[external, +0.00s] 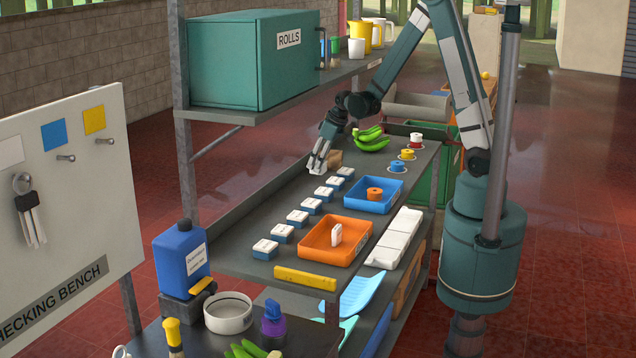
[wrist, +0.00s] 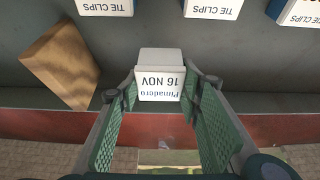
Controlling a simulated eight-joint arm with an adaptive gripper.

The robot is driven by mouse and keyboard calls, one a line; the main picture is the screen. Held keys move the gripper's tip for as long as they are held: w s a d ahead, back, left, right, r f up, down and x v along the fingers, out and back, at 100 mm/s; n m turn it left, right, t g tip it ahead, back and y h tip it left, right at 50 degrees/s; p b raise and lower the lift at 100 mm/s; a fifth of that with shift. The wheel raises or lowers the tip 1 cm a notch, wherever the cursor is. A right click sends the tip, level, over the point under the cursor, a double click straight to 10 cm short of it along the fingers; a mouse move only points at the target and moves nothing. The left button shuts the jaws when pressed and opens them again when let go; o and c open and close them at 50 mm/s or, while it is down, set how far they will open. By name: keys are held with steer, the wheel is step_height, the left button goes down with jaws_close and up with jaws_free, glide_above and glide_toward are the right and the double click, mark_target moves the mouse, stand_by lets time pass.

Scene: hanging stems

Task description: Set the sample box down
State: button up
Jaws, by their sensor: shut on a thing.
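The sample box is a small white box (wrist: 161,57) with a label reading "Pimadero 16 NOV", upside down in the wrist view. My gripper (wrist: 160,90) is shut on it, one green-padded finger on each side. In the external view my gripper (external: 318,163) points down over the left edge of the bench top, beyond the row of tie-clip boxes. The held box is mostly hidden by the fingers there. I cannot tell whether its underside touches the bench top (wrist: 120,50).
Several "TIE CLIPS" boxes (external: 311,205) line the bench's left side. A brown paper packet (wrist: 62,64) lies beside my gripper. Green bananas (external: 371,140), a blue tray (external: 352,204) and an orange tray (external: 318,255) stand on the bench. A shelf with a teal cabinet (external: 235,65) is above.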

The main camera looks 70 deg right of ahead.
steer(key=shift+f, duration=1.55)
steer(key=shift+f, duration=0.2)
steer(key=o, duration=0.9)
steer(key=shift+r, duration=0.35)
steer(key=shift+v, duration=3.6)
steer(key=shift+s, duration=0.1)
